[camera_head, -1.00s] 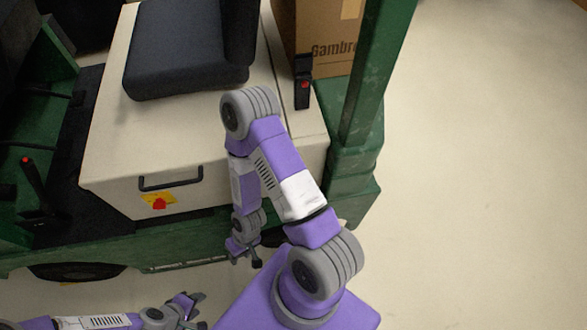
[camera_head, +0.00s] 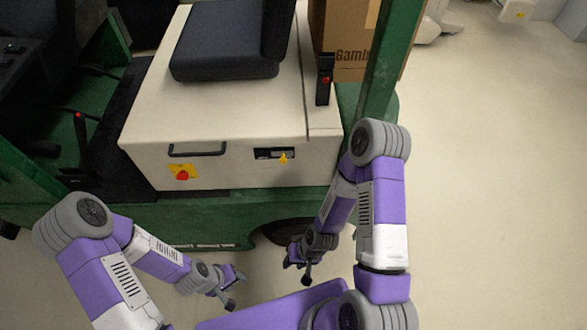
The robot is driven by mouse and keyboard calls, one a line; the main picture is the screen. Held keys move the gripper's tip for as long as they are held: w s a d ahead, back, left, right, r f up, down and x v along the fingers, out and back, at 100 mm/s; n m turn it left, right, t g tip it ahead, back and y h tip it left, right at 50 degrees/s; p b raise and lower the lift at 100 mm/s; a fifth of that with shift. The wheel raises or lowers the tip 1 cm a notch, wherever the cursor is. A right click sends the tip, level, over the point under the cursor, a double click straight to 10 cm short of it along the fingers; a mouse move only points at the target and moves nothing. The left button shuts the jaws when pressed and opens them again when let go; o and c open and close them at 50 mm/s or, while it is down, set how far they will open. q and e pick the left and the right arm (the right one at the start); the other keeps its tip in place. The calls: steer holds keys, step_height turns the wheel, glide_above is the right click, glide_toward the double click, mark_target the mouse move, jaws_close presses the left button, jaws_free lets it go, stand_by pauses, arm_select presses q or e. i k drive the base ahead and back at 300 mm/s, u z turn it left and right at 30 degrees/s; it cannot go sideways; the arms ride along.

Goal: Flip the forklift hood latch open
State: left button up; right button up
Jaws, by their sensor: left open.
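The forklift hood (camera_head: 225,115) is a cream box with a black handle (camera_head: 197,150) on its front face, and it is closed. A small yellow latch (camera_head: 283,159) sits in a dark recess (camera_head: 263,153) on the right part of that face. My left gripper (camera_head: 236,288) is open and empty, below the hood front in the picture and apart from it. My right gripper (camera_head: 297,270) looks open and empty, low in front of the forklift, below the latch in the picture and not touching it.
A red knob on a yellow plate (camera_head: 182,174) is left of the latch. A dark seat (camera_head: 228,45) stands on the hood, with a black lever (camera_head: 324,82) beside it. A green post (camera_head: 393,55) and a cardboard box (camera_head: 340,50) are behind. Floor at right is clear.

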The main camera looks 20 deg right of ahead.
mark_target(282, 160)
steer(key=z, duration=0.5)
steer(key=i, duration=0.5)
steer(key=k, duration=1)
steer(key=z, duration=1.45)
steer(key=i, duration=0.9)
steer(key=u, duration=1.5)
